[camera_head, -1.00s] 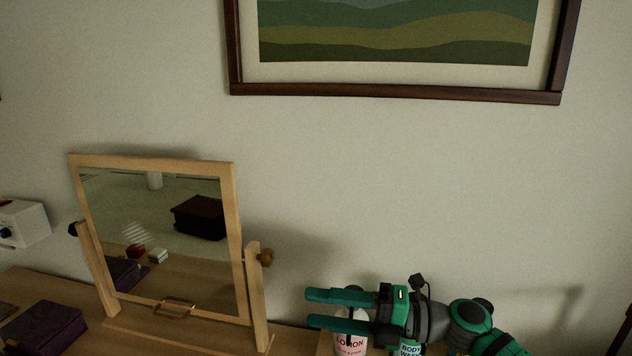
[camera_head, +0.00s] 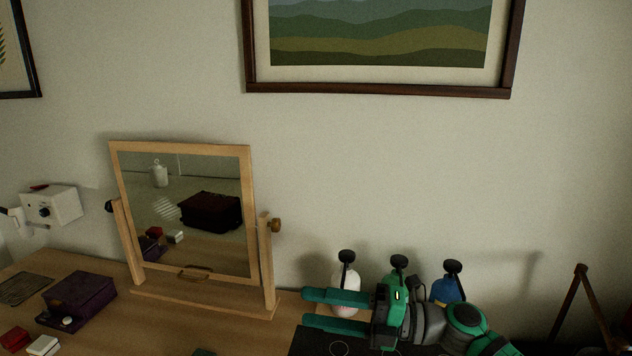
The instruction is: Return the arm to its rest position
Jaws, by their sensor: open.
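My gripper (camera_head: 304,310) is in the lower middle of the head view, with its two green fingers pointing left. The fingers are apart and nothing shows between them. My arm (camera_head: 465,325) runs from it toward the lower right. In the picture the gripper lies in front of several pump bottles, partly covering a white one (camera_head: 345,280) and a green one (camera_head: 399,265). Whether it touches any of them cannot be told.
A wooden tilting mirror (camera_head: 262,215) stands on the wooden dresser top (camera_head: 150,318), left of my gripper. A purple box (camera_head: 80,298), a red box (camera_head: 15,340) and a white box (camera_head: 42,345) lie further left. A blue bottle (camera_head: 446,290) stands behind my arm. A framed picture (camera_head: 380,90) hangs above.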

